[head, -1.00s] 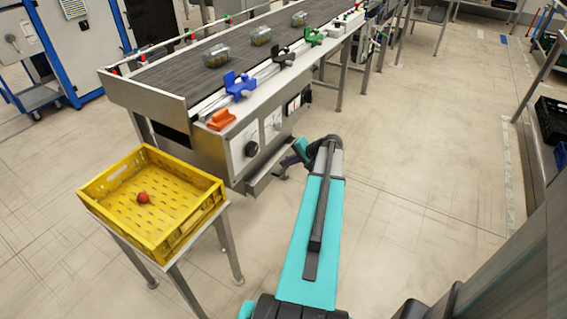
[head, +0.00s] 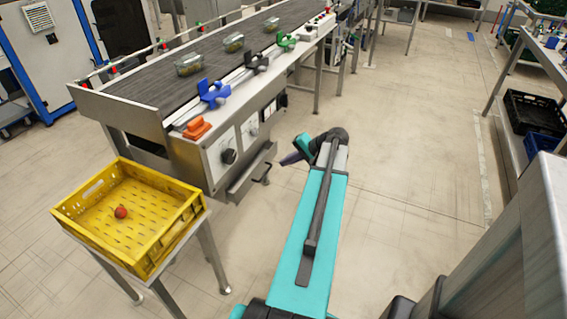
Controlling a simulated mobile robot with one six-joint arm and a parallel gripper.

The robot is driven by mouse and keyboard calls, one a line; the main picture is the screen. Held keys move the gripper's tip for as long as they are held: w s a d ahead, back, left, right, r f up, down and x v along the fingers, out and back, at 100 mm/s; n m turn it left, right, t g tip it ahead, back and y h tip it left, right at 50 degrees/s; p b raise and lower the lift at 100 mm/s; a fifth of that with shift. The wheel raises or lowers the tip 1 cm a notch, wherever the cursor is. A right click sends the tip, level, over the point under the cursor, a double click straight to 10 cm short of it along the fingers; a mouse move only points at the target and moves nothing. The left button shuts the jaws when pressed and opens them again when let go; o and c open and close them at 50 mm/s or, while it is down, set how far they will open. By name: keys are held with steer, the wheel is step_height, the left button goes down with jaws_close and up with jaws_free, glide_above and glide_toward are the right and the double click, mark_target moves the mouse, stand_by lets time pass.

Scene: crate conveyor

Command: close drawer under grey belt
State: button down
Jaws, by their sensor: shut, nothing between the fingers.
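The grey belt (head: 190,82) runs from the front left to the back of the head view. Under its near end, a grey metal drawer (head: 252,172) sticks out a little from the frame below the control panel. Its inside cannot be made out. My teal arm reaches up from the bottom of the view. My gripper (head: 287,159), dark and small at the arm's far end, is shut and empty. It shows just right of the drawer, with a narrow gap between them in the picture.
A yellow crate (head: 78,213) with a red ball (head: 121,212) in it stands on a metal stand left of the drawer. Clear packs (head: 189,65) lie on the belt. Dark crates (head: 532,111) sit on a rack at right. The floor between is clear.

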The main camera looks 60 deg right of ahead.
steer(key=shift+m, duration=0.3)
steer(key=a+m, duration=0.1)
steer(key=m, duration=0.5)
steer(key=a+m+p, duration=0.1)
steer(key=m, duration=0.4)
steer(key=a+m, duration=0.1)
steer(key=m, duration=0.5)
steer(key=shift+s+a+m+p, duration=0.2)
steer(key=shift+m+p, duration=0.1)
steer(key=shift+w, duration=0.1)
glide_toward(252, 175)
steer(key=x, duration=0.4)
steer(key=shift+w+f, duration=0.15)
steer(key=shift+f, duration=0.1)
steer(key=shift+w+a, duration=0.1)
steer(key=shift+w, duration=0.3)
